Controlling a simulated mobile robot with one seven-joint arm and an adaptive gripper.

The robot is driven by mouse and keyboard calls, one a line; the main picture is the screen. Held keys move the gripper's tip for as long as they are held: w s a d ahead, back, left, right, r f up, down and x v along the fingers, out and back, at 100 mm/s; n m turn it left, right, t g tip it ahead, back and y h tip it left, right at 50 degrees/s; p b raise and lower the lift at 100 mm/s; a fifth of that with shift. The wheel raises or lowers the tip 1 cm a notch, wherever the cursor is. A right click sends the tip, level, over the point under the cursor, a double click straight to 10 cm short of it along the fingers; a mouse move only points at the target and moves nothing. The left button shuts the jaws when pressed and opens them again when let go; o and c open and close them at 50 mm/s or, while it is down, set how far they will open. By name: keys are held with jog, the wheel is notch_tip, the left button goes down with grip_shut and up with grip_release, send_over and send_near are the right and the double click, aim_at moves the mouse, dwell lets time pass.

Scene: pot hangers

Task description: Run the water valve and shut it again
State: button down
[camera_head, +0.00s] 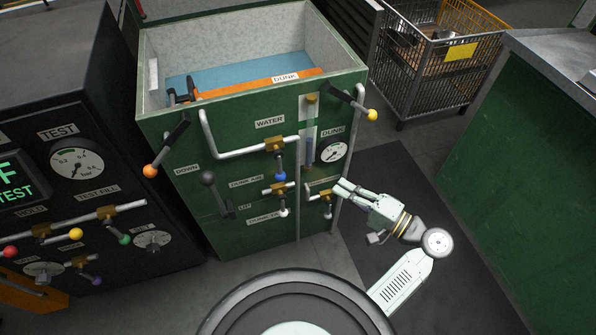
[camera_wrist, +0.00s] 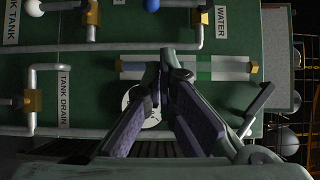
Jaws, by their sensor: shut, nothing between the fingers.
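The water valve is a brass body (camera_head: 275,144) on a grey pipe under the WATER label (camera_head: 269,122), on the front of the green dunk tank (camera_head: 225,190). Its lever hangs down, across the roughly level pipe, and ends in a blue knob (camera_head: 281,176).
Other valves with white knobs (camera_head: 284,212) sit below the blue one. A round gauge (camera_head: 333,152) and a yellow-knobbed lever (camera_head: 372,115) are at the tank's right. A black test panel (camera_head: 75,120) stands left, a wire basket (camera_head: 420,80) behind right. Dark floor is free at right.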

aim_at(280, 167)
jog(key=s+a+p+x, duration=0.1)
jog(key=s+p+x, duration=0.1)
jog(key=x, duration=1)
jog(key=shift+a+p, duration=0.45)
jog(key=shift+p, duration=0.4)
jog(key=shift+w, duration=0.1)
jog(key=shift+f, duration=0.15)
jog(key=shift+a+m+b, duration=0.15)
jog(key=shift+m+b, duration=0.15)
